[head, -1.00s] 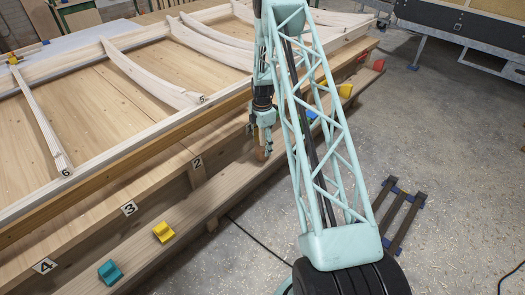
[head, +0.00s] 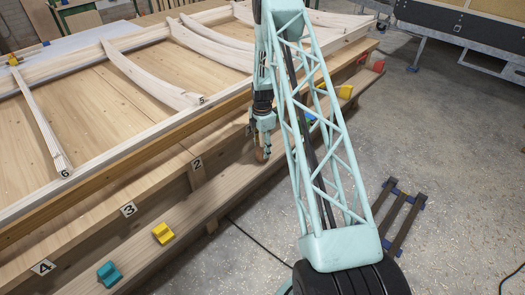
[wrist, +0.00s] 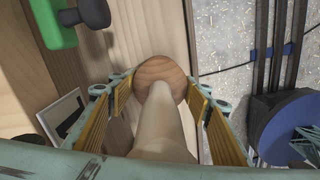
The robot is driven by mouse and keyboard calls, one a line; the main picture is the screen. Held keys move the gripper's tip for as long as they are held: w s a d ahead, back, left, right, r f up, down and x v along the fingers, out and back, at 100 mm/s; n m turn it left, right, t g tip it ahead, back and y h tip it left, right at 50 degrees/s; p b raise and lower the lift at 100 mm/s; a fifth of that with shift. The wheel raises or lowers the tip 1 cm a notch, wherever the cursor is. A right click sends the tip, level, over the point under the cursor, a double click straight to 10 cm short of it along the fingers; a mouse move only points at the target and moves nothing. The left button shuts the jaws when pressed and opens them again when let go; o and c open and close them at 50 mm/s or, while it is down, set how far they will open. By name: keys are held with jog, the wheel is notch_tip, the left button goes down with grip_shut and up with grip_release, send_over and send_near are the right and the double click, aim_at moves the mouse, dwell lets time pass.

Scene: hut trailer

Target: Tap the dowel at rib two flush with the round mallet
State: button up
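A wooden round mallet (wrist: 160,72) shows in the wrist view, its brown round head at the far end and its pale handle running toward the camera. My gripper (wrist: 160,85) has its yellow-padded fingers on either side of it. There are gaps beside the handle, and the fingertips come close to the head's sides; I cannot tell whether they press on it. In the head view my gripper (head: 263,138) hangs over the lower ledge, right of the "2" label (head: 196,163), with the brown mallet (head: 262,155) below it. No dowel can be made out.
A green clamp-like thing (wrist: 58,22) is close by at upper left in the wrist view. The wooden ledge (head: 200,205) carries a yellow block (head: 163,233) and a teal block (head: 109,273). More coloured pieces, one yellow (head: 345,91), lie farther right. A dark rack (head: 403,215) lies on the floor.

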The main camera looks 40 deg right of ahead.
aim_at(262, 147)
jog(key=c, duration=0.7)
jog(key=shift+r, duration=0.2)
jog(key=shift+r+p, duration=0.55)
jog(key=shift+r, duration=1)
jog(key=shift+s+a+r, duration=0.1)
jog(key=shift+s+a, duration=0.05)
jog(key=shift+s, duration=0.05)
jog(key=s+a, duration=0.2)
jog(key=s, duration=0.2)
jog(key=s+a+r+p, duration=0.1)
jog(key=s+a, duration=0.2)
jog(key=s, duration=0.1)
jog(key=s+a+p, duration=0.1)
jog(key=s+a, duration=0.2)
jog(key=s, duration=0.2)
jog(key=shift+a+r, duration=0.15)
jog(key=shift+a, duration=0.1)
